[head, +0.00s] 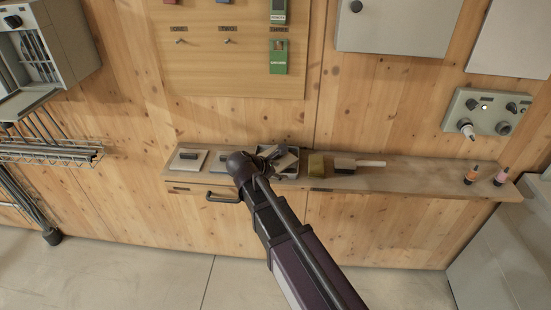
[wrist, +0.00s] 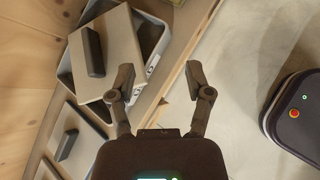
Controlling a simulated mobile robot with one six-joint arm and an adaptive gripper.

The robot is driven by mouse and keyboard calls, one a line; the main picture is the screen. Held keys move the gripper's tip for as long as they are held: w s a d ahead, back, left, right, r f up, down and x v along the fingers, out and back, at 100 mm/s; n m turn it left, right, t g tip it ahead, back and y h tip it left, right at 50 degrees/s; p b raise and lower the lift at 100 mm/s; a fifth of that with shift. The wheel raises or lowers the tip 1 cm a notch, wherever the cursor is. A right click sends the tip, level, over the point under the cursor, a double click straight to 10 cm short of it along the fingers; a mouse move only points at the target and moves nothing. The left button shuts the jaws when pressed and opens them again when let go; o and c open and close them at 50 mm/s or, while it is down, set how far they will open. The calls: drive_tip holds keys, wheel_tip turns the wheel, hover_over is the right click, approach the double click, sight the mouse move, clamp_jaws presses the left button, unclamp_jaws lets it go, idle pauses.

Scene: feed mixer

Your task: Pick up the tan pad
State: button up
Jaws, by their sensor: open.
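A tan pad (wrist: 104,62) with a dark bar handle lies aslant across a grey tray (wrist: 152,52) on the wooden shelf in the wrist view. In the head view this pad (head: 287,162) is partly hidden behind my gripper. My gripper (wrist: 158,75) is open and empty. In the wrist view its left finger is close to the pad's right edge, and its right finger is out past the shelf's front edge. I cannot tell whether the left finger touches the pad or tray. In the head view my gripper (head: 268,153) is over the tray.
Two similar pads with dark handles, one at far left (head: 188,159), lie on the shelf (head: 410,178) left of the tray. An olive-brown block (head: 317,165) and a brush (head: 357,163) lie to the right. Two small bottles (head: 486,175) stand near the right end. A drawer handle (head: 223,197) sticks out below.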

drive_tip(key=w+a+r+n+t, duration=0.1)
drive_tip(key=a+r+n+t, duration=0.2)
drive_tip(key=a+n, duration=0.3)
drive_tip(key=a, duration=0.2)
drive_tip(key=shift+a+r, duration=0.3)
drive_tip(key=shift+r, duration=0.05)
drive_tip(key=shift+w+f, duration=0.1)
drive_tip(key=shift+w, duration=0.1)
drive_tip(key=b+x, duration=0.3)
drive_tip(key=x, duration=0.4)
drive_tip(key=shift+w+d+f, duration=0.15)
drive_tip(key=shift+w+d, duration=0.1)
drive_tip(key=shift+w, duration=0.05)
drive_tip(key=shift+w+d+f, duration=0.1)
drive_tip(key=shift+w+d, duration=0.15)
drive_tip(key=shift+b, duration=0.3)
drive_tip(key=shift+b+x, duration=1.15)
drive_tip(key=shift+x, duration=1.45)
drive_tip(key=shift+a, duration=0.1)
